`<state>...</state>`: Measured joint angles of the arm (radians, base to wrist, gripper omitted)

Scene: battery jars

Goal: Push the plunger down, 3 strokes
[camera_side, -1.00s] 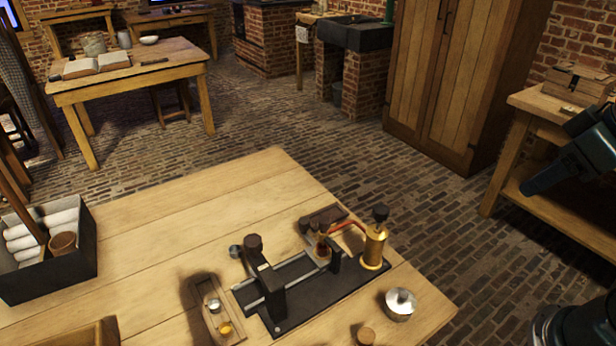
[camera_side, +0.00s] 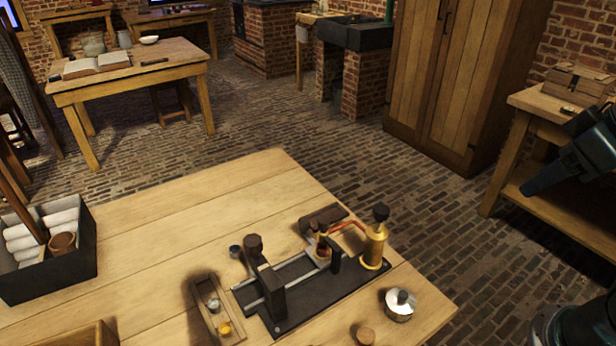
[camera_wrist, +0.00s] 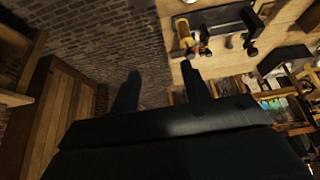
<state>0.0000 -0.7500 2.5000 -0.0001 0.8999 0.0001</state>
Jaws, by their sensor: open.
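The brass pump cylinder (camera_side: 374,250) stands upright at the right end of a black base plate (camera_side: 300,312) on the wooden table. Its plunger has a black knob (camera_side: 381,212) on top, raised slightly above the brass body. The brass pump also shows there at the top (camera_wrist: 183,30), beyond the fingers. In the side view, part of my arm is at the right edge, well clear of the pump.
A black clamp post (camera_side: 268,275) rises from the plate's left part. A small wooden tray (camera_side: 217,310) lies left.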

